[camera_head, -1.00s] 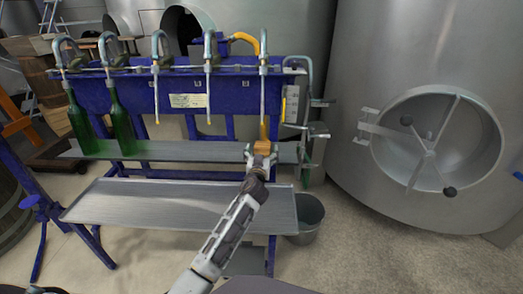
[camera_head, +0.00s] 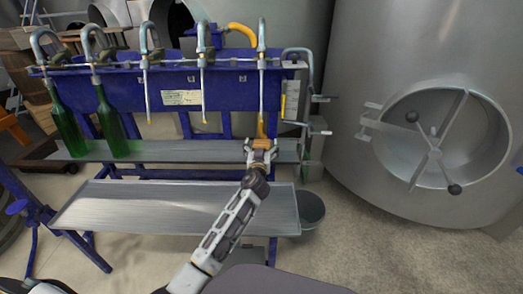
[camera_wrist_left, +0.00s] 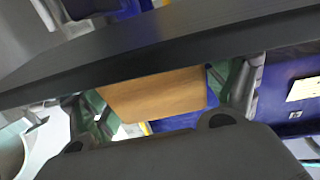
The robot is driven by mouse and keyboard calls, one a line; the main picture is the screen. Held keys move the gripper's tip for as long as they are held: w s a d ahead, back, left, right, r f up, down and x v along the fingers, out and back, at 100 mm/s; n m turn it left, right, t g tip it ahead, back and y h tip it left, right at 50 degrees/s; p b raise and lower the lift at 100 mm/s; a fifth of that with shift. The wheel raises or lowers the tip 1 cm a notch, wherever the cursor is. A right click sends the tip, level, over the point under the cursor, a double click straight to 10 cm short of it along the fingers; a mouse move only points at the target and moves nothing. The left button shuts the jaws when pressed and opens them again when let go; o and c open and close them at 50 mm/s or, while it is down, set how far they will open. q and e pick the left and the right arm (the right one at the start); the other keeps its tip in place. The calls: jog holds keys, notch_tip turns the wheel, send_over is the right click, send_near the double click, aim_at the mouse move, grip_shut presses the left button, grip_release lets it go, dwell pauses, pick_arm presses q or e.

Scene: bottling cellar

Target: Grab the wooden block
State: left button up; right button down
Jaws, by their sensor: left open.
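The wooden block (camera_head: 262,142) is small and light brown. It is at the right end of the upper metal shelf, in front of the blue frame. My left gripper (camera_head: 260,149) is open at the block, with a finger on each side of it. In the left wrist view the block (camera_wrist_left: 155,95) lies between the two open fingers (camera_wrist_left: 165,103), and a dark edge hides part of it. I cannot tell whether the fingers touch it. My right gripper is not in view.
A blue bottling stand carries a row of filling spouts (camera_head: 203,75). Two green bottles (camera_head: 112,125) hang under the left spouts. A lower metal shelf (camera_head: 170,207) is empty. A grey bucket (camera_head: 312,211) stands right of it. A large steel tank (camera_head: 420,60) is at right.

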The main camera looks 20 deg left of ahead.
pick_arm(q)
jog(key=shift+c, duration=0.5)
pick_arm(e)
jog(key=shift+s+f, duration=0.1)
pick_arm(q)
jog(key=c, duration=1.1)
jog(key=shift+c, duration=0.2)
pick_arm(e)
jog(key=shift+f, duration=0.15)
pick_arm(q)
jog(key=shift+r, duration=0.1)
